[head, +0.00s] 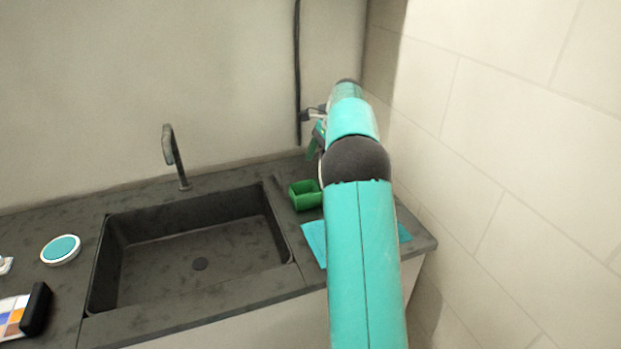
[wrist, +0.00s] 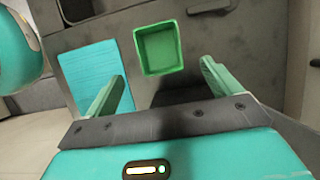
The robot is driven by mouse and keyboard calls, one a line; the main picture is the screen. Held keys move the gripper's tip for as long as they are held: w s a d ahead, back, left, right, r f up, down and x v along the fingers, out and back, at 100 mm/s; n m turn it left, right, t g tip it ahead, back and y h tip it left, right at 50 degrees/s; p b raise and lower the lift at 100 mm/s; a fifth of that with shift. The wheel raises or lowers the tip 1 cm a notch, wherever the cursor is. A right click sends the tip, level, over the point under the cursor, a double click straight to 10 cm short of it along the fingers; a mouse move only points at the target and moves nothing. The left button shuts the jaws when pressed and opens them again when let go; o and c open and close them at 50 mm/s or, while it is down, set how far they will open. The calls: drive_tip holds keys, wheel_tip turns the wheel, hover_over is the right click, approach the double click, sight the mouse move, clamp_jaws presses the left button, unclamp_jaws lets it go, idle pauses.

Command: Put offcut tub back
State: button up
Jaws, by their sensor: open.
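The offcut tub, a small open green box, stands upright on the dark counter just right of the sink. I see the tub (head: 303,195) in the head view, left of my arm. In the wrist view the tub (wrist: 160,48) lies ahead of my gripper (wrist: 162,82), between the lines of its two green fingers. The gripper is open and empty, and the fingers do not touch the tub. Its inside looks empty. In the head view my gripper (head: 314,143) shows only partly, above and behind the tub, partly hidden by my arm.
A teal sheet (wrist: 90,75) lies on the counter beside the tub; my arm covers part of it in the head view. The dark sink (head: 195,240) with a tap (head: 174,158) is to the left. A teal round disc (head: 61,250) lies farther left. A tiled wall (head: 500,130) closes the right side.

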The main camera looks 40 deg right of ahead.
drive_tip(key=s+a+r+n+t+h, duration=0.1)
drive_tip(key=s+a+r+n, duration=0.5)
drive_tip(key=a, duration=0.4)
drive_tip(key=s+a+r+n+h, duration=0.1)
drive_tip(key=s+a+r+n, duration=0.3)
drive_tip(key=a+r, duration=0.45)
drive_tip(key=s+a+f+n+t+h, duration=0.1)
drive_tip(key=s+a+f+n, duration=0.3)
drive_tip(key=s+a, duration=0.3)
drive_tip(key=s+a+f+n+t+h, duration=0.1)
drive_tip(key=s+a+n, duration=0.6)
drive_tip(key=s, duration=0.7)
wheel_tip(320, 180, down, 3)
drive_tip(key=shift+a+r+t, duration=0.15)
drive_tip(key=shift+a+t, duration=0.1)
drive_tip(key=shift+t, duration=0.45)
